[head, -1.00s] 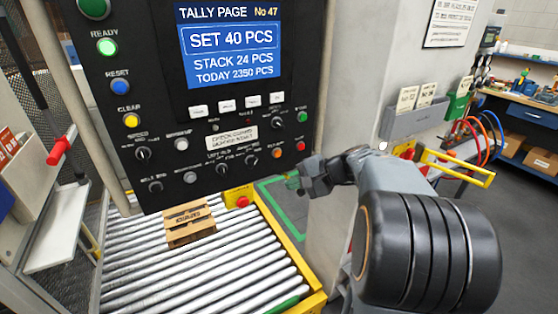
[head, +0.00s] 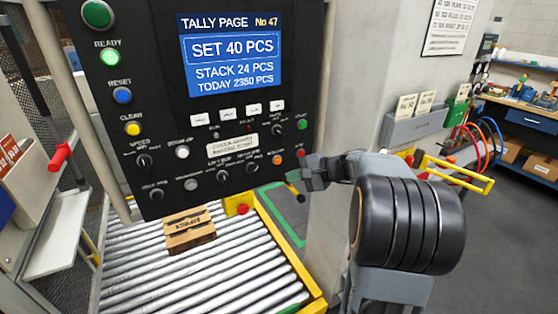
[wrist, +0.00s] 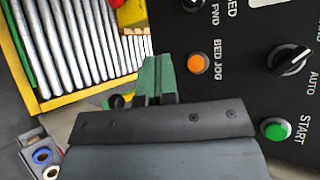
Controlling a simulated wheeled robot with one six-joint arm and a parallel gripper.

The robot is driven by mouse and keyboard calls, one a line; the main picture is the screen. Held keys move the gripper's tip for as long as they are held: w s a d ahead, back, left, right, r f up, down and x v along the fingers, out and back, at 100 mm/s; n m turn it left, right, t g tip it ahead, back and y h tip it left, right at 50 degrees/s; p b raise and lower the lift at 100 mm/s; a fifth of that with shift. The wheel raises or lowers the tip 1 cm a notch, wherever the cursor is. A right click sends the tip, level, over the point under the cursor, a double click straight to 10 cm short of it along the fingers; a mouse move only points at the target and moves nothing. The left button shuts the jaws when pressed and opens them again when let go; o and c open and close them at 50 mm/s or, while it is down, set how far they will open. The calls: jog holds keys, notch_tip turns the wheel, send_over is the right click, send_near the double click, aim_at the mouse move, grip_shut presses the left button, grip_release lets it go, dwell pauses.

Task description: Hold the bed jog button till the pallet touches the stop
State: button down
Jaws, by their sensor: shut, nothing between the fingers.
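The orange bed jog button (head: 278,160) sits low on the right of the black control panel. It shows with its BED JOG label in the wrist view (wrist: 198,64). My gripper (head: 292,177) is shut and empty, just below and right of this button in the head view. Its green fingertips (wrist: 155,80) appear beside the button in the wrist view, apart from it. The wooden pallet (head: 190,239) lies on the roller bed (head: 215,270) below the panel. Its far side is partly hidden by the panel. I cannot make out which part is the pallet's stop.
A yellow box with a red mushroom button (head: 242,207) stands at the bed's edge. A grey pillar (head: 345,110) rises right of the panel.

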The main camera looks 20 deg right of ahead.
aim_at(278, 161)
jog(key=shift+w+a+p, duration=0.15)
jog(key=shift+w+p, duration=0.05)
jog(key=shift+w, duration=1.1)
jog(key=shift+w+a+p, duration=0.15)
jog(key=shift+w, duration=1.1)
jog(key=shift+w, duration=0.2)
jog(key=shift+w, duration=0.25)
